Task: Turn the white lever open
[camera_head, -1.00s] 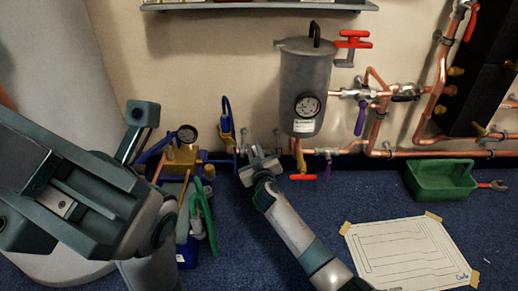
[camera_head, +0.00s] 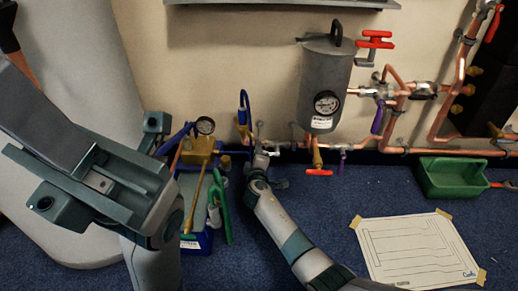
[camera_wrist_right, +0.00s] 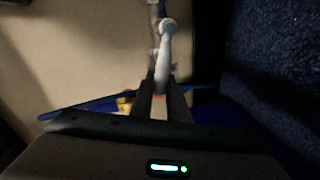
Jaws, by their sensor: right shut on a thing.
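The white lever (camera_wrist_right: 163,55) shows in the right wrist view as a pale, slim handle running up from between my fingers. My right gripper (camera_wrist_right: 160,100) is shut on its near end. In the head view my right gripper (camera_head: 257,162) is low at the wall, left of the grey tank. It hides most of the lever there, so the lever's exact angle is unclear.
The grey tank (camera_head: 325,85) with a gauge hangs right of my right gripper, with copper pipes (camera_head: 440,151) along the wall. A blue tool caddy (camera_head: 197,243) stands to the left. A green bin (camera_head: 452,180) and a paper sheet (camera_head: 415,250) lie right on the carpet.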

